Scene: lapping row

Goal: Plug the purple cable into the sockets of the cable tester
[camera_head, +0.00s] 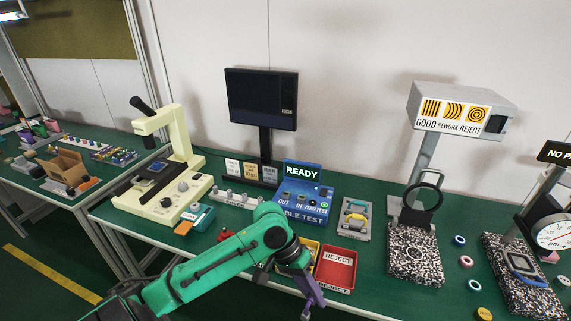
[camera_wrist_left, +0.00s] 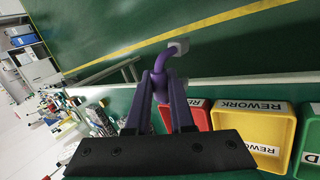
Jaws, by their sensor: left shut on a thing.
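The cable tester (camera_head: 290,214) is a blue box on the green bench in the head view, with a lit READY display and small round sockets on its panel. My left gripper (camera_head: 314,302) is in front of the tester, by the red reject bin and near the bench's front edge. In the left wrist view my left gripper (camera_wrist_left: 164,82) is shut on the purple cable (camera_wrist_left: 166,56), which bends to a grey plug (camera_wrist_left: 180,46) beyond the fingertips. The plug is free of any socket. The cable's other end is not discernible. My right gripper is not in view.
A red reject bin (camera_head: 322,276) stands beside my left gripper, with a yellow bin (camera_wrist_left: 238,112) partly behind the arm. A grey tray (camera_head: 353,231) is right of the tester, a monitor (camera_head: 262,100) behind. A microscope (camera_head: 163,207) and a magnifier stand (camera_head: 415,265) flank the area.

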